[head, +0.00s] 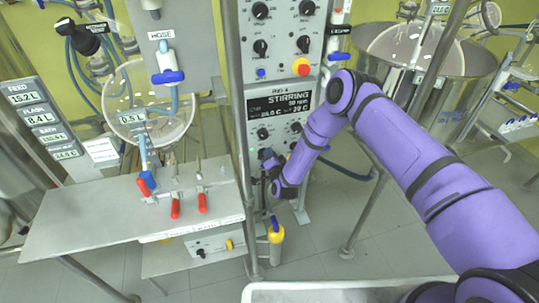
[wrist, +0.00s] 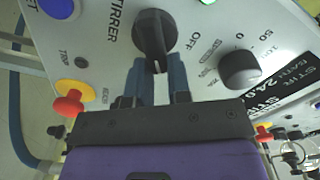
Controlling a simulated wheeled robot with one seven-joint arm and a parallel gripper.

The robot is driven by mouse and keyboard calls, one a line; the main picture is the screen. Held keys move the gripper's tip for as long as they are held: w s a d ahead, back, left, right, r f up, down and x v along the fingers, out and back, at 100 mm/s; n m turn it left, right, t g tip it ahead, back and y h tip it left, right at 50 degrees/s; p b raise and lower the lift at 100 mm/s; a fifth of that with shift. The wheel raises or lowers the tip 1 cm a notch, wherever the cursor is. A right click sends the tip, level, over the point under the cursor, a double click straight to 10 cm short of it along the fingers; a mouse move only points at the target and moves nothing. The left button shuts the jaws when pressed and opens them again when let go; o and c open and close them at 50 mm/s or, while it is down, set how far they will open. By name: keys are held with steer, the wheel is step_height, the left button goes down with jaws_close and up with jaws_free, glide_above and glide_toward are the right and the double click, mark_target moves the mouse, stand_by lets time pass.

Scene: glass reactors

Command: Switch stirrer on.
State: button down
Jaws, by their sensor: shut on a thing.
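The stirrer switch is a black rotary knob (wrist: 154,32) on a grey panel in the wrist view, beside the lettering "STIRRER" and "OFF". My gripper (wrist: 156,66) is shut on this knob, with one dark finger on each side of its grip bar. The bar's pale mark points down in the picture, between the fingers. In the head view my gripper (head: 267,162) is at the lower part of the control panel (head: 281,80), and the knob is hidden there. The panel's display (head: 281,103) reads "STIRRING", with what looks like "50 rpm".
A red-on-yellow stop button (wrist: 68,103) is at left.

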steer(key=shift+s+f+m, duration=0.1)
steer(key=shift+f+m, duration=0.1)
steer(key=shift+m, duration=0.2)
steer(key=c, duration=1.1)
jaws_free()
steer(key=shift+o, duration=0.2)
steer(key=shift+r, duration=0.1)
